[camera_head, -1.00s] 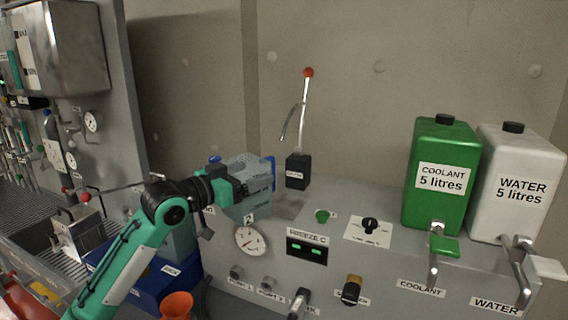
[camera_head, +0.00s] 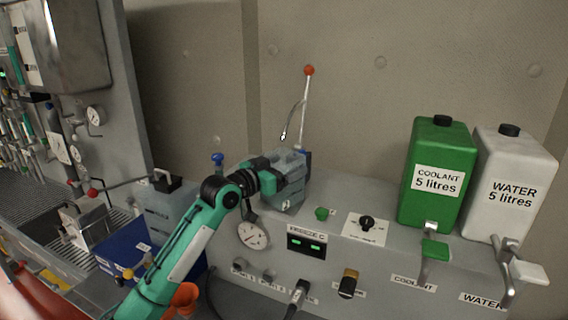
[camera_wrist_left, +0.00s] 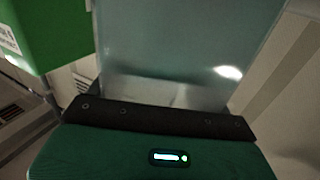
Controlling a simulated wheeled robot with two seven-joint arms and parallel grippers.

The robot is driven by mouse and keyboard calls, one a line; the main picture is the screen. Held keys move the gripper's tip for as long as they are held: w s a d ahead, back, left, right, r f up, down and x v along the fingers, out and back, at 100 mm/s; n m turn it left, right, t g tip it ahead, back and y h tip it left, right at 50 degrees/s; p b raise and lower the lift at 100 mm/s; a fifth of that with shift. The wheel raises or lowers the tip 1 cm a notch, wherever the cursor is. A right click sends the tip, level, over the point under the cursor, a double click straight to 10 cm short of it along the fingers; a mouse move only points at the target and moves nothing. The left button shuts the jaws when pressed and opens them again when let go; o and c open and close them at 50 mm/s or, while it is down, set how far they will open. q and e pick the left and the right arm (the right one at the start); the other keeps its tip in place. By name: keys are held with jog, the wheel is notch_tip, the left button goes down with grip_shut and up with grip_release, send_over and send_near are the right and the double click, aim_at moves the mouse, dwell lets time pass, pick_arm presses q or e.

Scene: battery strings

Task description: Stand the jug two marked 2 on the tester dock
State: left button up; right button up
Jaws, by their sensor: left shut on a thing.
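The jug two (camera_head: 292,190), a translucent blue-grey box-shaped jug with a 2 on its front, is in my left gripper (camera_head: 268,177) in the head view. My left gripper is shut on it from its left side. The jug is tilted in the picture and hangs over or at the dock area below the lever; whether its base touches cannot be told. In the left wrist view the jug's pale wall (camera_wrist_left: 185,60) fills the space beyond the finger. The tester dock itself is largely hidden behind the jug. My right gripper is not in view.
A lever with a red ball (camera_head: 308,71) stands close behind the jug. The green coolant tank (camera_head: 420,218) and white water tank (camera_head: 525,160) stand to the right. Another translucent jug (camera_head: 165,205) and a blue bin (camera_head: 122,240) are at the left. A gauge (camera_head: 253,235) is on the front panel.

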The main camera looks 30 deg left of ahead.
pick_arm(q)
jog(key=shift+r, duration=0.1)
jog(key=o, duration=1)
jog(key=shift+f, duration=0.2)
jog(key=o, duration=0.4)
jog(key=shift+r, duration=0.15)
jog(key=shift+s, duration=0.2)
jog(key=b+v, duration=0.4)
jog(key=v, duration=0.7)
jog(key=shift+s+a, duration=0.15)
jog(key=shift+s, duration=0.15)
